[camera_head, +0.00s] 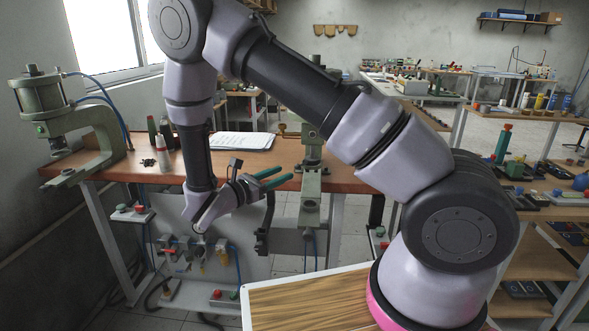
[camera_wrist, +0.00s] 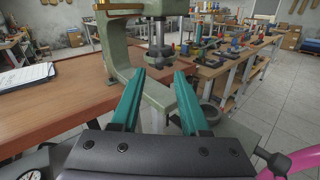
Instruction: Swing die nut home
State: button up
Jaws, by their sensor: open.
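A green C-shaped press (camera_wrist: 118,50) stands ahead at the table edge in the wrist view. Under its head hangs a dark round collar or nut (camera_wrist: 160,53) on a short stem; I cannot tell for sure that it is the die nut. In the head view this press (camera_head: 311,185) is partly hidden by my arm, and a brass-coloured piece (camera_head: 287,131) shows at its left. My gripper (camera_head: 274,177) has teal fingers and sits left of this press. In the wrist view my gripper (camera_wrist: 158,77) is open and empty, its fingers apart below the collar.
A second green press (camera_head: 80,130) stands at the table's left end. Valves and hoses (camera_head: 200,250) are on the panel below. A wooden-topped surface (camera_head: 310,303) is in front.

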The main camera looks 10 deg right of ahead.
jog(key=x, duration=0.6)
jog(key=shift+w+d, duration=0.1)
jog(key=shift+d, duration=0.1)
jog(key=shift+c, duration=0.3)
grip_shut()
dwell(0.9)
